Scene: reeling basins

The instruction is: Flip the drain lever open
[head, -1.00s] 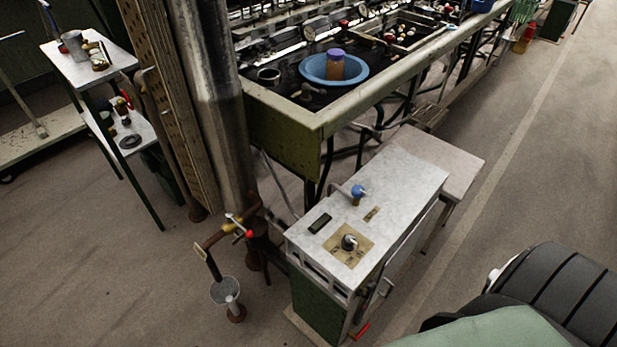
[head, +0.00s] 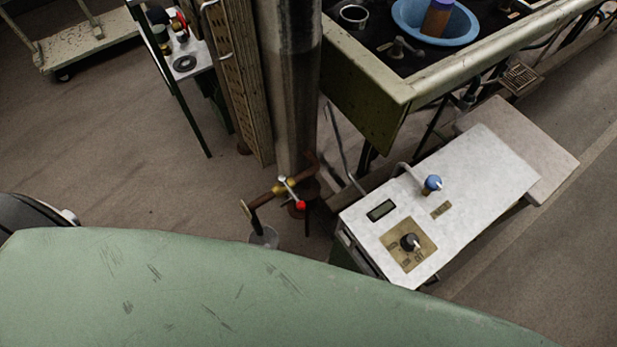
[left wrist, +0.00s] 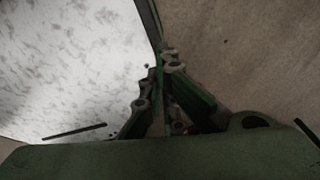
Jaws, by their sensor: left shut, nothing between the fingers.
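A small lever with a red tip (head: 300,205) sits on a brassy valve on the rusty pipe (head: 265,199) beside the steel column. The pipe's end hangs over a grey funnel (head: 266,237), partly hidden by my green body. Another red lever, low on the white-topped box (head: 465,217) in the earlier head view, is now hidden. I cannot tell which of the two is the drain lever. My left gripper (left wrist: 170,58) shows in the left wrist view, shut and empty, beside a pale speckled surface (left wrist: 70,60). My right gripper is not in view.
The box top carries a black knob (head: 409,242) and a blue-capped fitting (head: 432,184). The steel column (head: 287,90) stands behind the valve. The basin bench (head: 375,95) is at the back right. Bare floor (head: 110,150) lies at the left.

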